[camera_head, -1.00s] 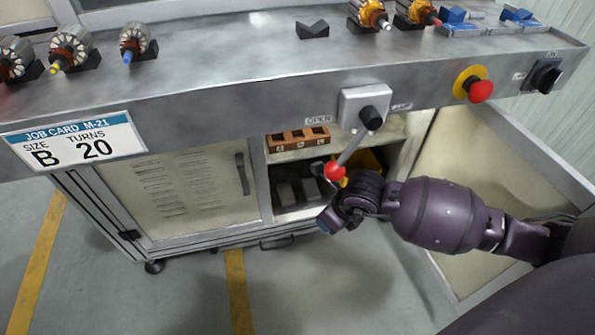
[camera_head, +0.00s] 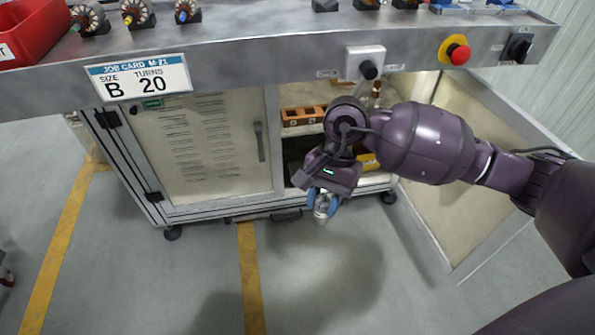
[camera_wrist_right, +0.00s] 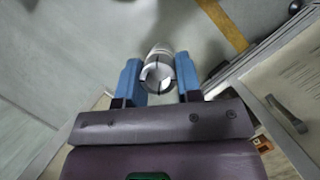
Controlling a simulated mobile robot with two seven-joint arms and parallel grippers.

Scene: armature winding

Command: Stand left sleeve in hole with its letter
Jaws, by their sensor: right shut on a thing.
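My right gripper (camera_head: 322,200) is in front of the open cabinet, below the bench top. Its blue fingers are shut on a silver metal sleeve (camera_head: 321,215), which hangs below the wrist over the floor. In the right wrist view the sleeve (camera_wrist_right: 158,66) sits between the two fingers, with a slotted, round end showing. A brown wooden block (camera_head: 303,115) with holes stands on the cabinet's upper shelf. Its letters are too small to read, and my right arm hides part of the shelf near it. My left gripper is not in view.
The job card (camera_head: 138,77) on the bench front reads size B, turns 20. The closed left door (camera_head: 200,150) and the open right door (camera_head: 470,175) flank the opening. A red emergency button (camera_head: 459,54) and a red bin (camera_head: 30,30) are above. The floor in front is clear.

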